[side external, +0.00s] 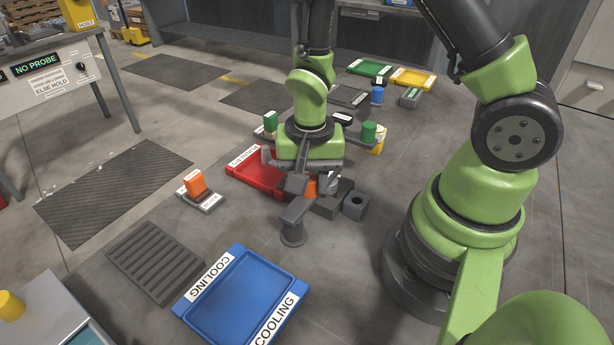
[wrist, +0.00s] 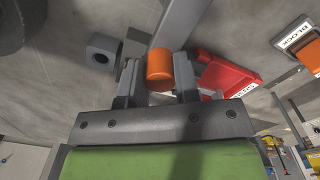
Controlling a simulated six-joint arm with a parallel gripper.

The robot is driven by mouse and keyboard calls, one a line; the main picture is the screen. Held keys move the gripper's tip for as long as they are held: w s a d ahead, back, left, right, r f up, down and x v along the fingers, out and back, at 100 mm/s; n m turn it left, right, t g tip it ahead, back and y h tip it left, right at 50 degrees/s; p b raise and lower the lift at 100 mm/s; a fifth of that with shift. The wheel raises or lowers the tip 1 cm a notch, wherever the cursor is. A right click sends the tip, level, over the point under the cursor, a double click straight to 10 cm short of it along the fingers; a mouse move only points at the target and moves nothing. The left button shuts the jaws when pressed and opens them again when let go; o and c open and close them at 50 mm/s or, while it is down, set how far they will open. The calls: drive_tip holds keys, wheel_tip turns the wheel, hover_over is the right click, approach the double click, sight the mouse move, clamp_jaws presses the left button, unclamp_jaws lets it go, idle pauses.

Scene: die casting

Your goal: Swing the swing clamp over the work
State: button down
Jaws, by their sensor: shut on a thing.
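The swing clamp's grey bar (side external: 297,212) runs from the top of a short round post (side external: 292,235) towards the spot under my gripper (side external: 297,183). In the wrist view the bar (wrist: 180,22) passes behind the fingers. My gripper (wrist: 158,88) is shut on an orange cylindrical knob (wrist: 160,68), which seems to belong to the clamp. Orange also shows beside the fingers in the side view (side external: 311,188). Grey blocks (side external: 327,207) sit right of the gripper, one with a round hole (side external: 355,204). The bar's far end is hidden, so I cannot tell whether it lies over the work.
A red tray (side external: 240,171) lies close behind left of the gripper. A blue cooling tray (side external: 195,312) and a slatted grey plate (side external: 155,262) lie in front. An orange block (side external: 195,182) stands on a labelled base at left. Green pieces (side external: 369,131) stand behind.

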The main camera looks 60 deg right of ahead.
drive_tip(key=shift+s, duration=0.1)
idle(0.3)
drive_tip(key=c, duration=0.8)
unclamp_jaws()
drive_tip(key=shift+c, duration=0.2)
drive_tip(key=shift+r, duration=0.15)
wheel_tip(320, 180, up, 10)
drive_tip(key=shift+f, duration=0.15)
drive_tip(key=s+r+n+t+y, duration=0.1)
drive_tip(key=s+r+n+t, duration=0.2)
drive_tip(key=r, duration=0.4)
drive_tip(key=s+a+r+n+t+y, duration=0.1)
drive_tip(key=s+r+n+t, duration=0.3)
drive_tip(key=r, duration=0.3)
drive_tip(key=shift+s+a, duration=0.3)
drive_tip(key=shift+s, duration=0.45)
